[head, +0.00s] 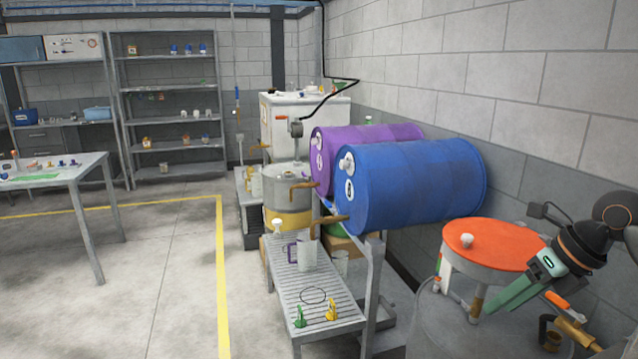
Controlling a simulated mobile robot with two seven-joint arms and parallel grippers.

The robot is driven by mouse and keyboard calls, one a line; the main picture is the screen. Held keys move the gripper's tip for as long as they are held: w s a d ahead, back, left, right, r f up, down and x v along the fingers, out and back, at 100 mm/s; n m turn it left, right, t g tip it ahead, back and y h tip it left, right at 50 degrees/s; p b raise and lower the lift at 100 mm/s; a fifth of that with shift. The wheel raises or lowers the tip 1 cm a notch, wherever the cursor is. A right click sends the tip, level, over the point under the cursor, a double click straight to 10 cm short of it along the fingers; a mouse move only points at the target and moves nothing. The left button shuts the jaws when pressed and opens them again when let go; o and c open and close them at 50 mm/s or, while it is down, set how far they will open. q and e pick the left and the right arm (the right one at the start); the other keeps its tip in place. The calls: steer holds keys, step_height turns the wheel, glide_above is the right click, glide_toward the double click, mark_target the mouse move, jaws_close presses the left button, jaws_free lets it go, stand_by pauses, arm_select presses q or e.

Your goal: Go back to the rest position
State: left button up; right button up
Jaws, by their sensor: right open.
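My right gripper (512,292) is at the right edge of the head view, on a dark arm that comes in from the right. It is open, and I see nothing held in it. Its greenish finger reaches down and left, in front of the drum with the orange-red lid (485,240). I cannot tell whether it touches anything there. My left gripper is not in view.
A blue drum (410,185) and a purple drum (370,140) lie on a rack by the wall. A slatted grey bench (290,270) holds a jug and small green and yellow items. A table (85,175) stands left. The floor between is clear.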

steer(key=a+f+m+t+y, duration=0.2)
steer(key=a+m+y, duration=0.15)
steer(key=a, duration=0.45)
steer(key=s+a+f+m+t+y+p, duration=0.1)
steer(key=a+f+m+t+y, duration=0.15)
steer(key=a+y, duration=0.4)
steer(key=a+f+m+t+y, duration=0.1)
steer(key=a+f+m+y, duration=0.2)
steer(key=a, duration=0.7)
steer(key=s+d+f+m+t+h+p, duration=0.1)
steer(key=s+d+f+m+t+h, duration=0.15)
steer(key=f+m+h, duration=0.55)
steer(key=s+d+f+m+t+h, duration=0.1)
steer(key=d+f+m+t+h, duration=0.3)
steer(key=m, duration=0.7)
steer(key=s+f+m+g+h, duration=0.3)
steer(key=s+f+m+g, duration=0.3)
steer(key=s+f, duration=0.9)
steer(key=f+m, duration=0.1)
steer(key=m, duration=0.1)
steer(key=shift+s+m+g+p, duration=0.3)
steer(key=shift+s, duration=0.1)
steer(key=shift+c, duration=0.5)
steer(key=shift+d, duration=0.15)
